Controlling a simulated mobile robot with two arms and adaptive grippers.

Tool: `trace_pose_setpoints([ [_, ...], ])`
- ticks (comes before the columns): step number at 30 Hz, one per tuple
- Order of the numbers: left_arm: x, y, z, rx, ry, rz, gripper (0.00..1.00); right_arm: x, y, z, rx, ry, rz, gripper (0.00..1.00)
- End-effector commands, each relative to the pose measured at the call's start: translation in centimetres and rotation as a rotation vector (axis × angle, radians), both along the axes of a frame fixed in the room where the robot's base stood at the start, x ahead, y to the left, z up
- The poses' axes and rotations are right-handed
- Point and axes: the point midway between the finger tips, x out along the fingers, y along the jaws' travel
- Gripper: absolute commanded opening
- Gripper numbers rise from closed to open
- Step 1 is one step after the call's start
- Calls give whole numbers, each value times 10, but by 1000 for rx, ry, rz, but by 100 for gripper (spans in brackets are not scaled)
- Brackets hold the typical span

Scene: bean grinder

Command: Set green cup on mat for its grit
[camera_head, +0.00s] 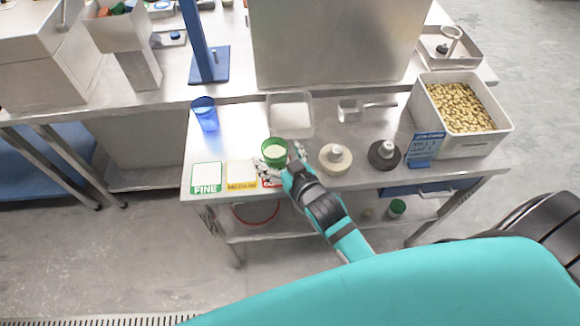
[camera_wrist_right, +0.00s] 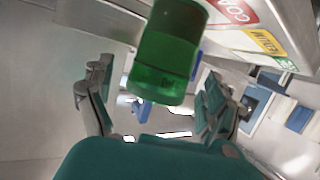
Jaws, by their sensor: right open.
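The green cup (camera_head: 275,153) stands upright at the table's front half, at or just behind the red-bordered mat (camera_head: 268,183), which my arm mostly covers. My right gripper (camera_head: 281,160) is open, with its fingers on either side of the cup; the head view does not show whether they touch it. In the right wrist view the cup (camera_wrist_right: 166,55) is ahead, between the spread fingers. The red mat there reads "COA" (camera_wrist_right: 236,10). The green FINE mat (camera_head: 206,189) and yellow MEDIUM mat (camera_head: 241,181) lie bare to the left. My left gripper is not in view.
A blue cup (camera_head: 206,114) stands back left, a clear tray (camera_head: 290,133) behind the green cup. A metal scoop (camera_head: 350,110), a cream round item (camera_head: 335,168), a black one (camera_head: 383,164) and a bean bin (camera_head: 488,145) stand to the right.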

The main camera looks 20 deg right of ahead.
Motion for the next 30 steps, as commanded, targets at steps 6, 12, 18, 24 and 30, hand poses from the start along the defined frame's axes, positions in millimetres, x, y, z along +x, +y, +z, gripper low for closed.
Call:
trace_pose_setpoints([
  [6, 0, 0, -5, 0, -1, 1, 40, -47, -6, 12, 0, 3, 0, 88],
  [12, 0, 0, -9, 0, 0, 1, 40, -82, -10, 24, -1, 2, 0, 88],
  [18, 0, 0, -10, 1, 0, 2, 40, -98, -13, 31, -1, -1, -1, 88],
  [24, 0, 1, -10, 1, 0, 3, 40, -100, -13, 32, -2, -2, 1, 88],
  [30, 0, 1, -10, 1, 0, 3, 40, -100, -14, 30, -3, 13, -2, 88],
])
